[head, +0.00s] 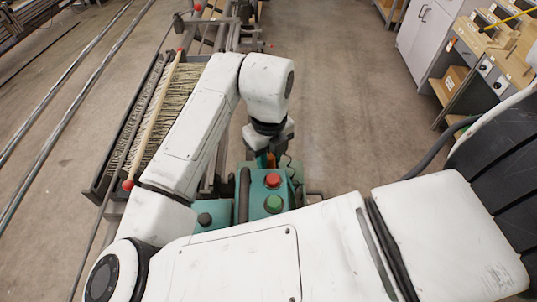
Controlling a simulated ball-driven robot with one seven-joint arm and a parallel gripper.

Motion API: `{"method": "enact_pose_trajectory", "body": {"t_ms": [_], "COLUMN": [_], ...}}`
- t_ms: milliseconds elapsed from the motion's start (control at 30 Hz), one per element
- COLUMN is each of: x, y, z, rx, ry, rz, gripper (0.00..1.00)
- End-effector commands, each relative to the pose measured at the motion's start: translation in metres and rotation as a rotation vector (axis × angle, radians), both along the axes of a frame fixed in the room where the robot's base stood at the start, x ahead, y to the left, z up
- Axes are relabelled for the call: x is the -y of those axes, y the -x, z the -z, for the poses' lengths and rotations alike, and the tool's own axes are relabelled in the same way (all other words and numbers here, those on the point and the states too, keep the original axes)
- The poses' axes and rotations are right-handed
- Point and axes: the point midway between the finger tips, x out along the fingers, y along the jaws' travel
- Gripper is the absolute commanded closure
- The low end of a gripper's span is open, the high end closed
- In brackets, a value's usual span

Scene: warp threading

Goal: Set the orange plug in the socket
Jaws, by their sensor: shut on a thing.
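My gripper (266,158) points down at the far end of my white arm, just behind the teal control box (222,208). It is shut on a small orange piece, the orange plug (261,160), of which only a sliver shows between the dark fingers. The plug's lower end is hidden by the box and its buttons. I cannot make out the socket; the area below the gripper is mostly covered by the box and my arm.
The teal box carries a red button (272,180) and a green button (274,203) close in front of the gripper. A rack of pale threads (160,105) with a red-ended rod stands at left. Floor (345,110) is clear at right, before a workbench (470,65).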

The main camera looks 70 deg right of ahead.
Motion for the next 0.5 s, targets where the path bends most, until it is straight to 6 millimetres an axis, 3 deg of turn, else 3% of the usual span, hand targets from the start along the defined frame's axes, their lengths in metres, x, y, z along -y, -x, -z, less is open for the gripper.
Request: {"method": "enact_pose_trajectory", "body": {"t_ms": [500], "x": [0.0000], "y": [0.0000], "z": [0.0052], "rx": [0.000], "ry": [0.000], "rz": [0.000], "gripper": [1.00]}}
